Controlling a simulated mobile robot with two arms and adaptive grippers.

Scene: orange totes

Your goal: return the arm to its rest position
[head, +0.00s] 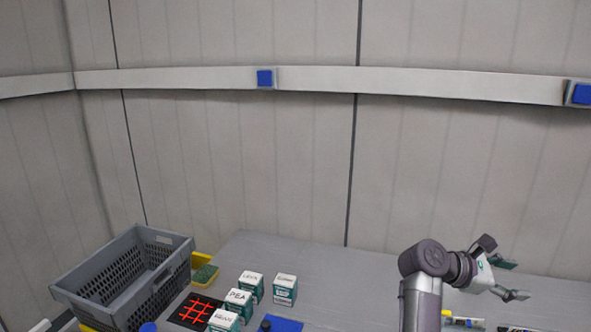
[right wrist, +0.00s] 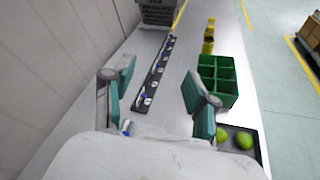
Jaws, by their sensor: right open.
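My right arm rises at the lower right of the head view, and its gripper (head: 509,279) points right above the grey table (head: 345,265). The gripper's two teal-padded fingers are spread apart. In the right wrist view the same gripper (right wrist: 160,98) is open with nothing between its fingers. It hangs over the table top (right wrist: 180,62), clear of the objects there. My left gripper does not show in either view.
The head view shows a grey crate (head: 125,275), several small labelled boxes (head: 285,290) and a red-grid black tray (head: 195,311). The wrist view shows a long dark rack (right wrist: 155,78), a green divided crate (right wrist: 218,78), yellow bottles (right wrist: 208,40) and green fruits (right wrist: 243,140).

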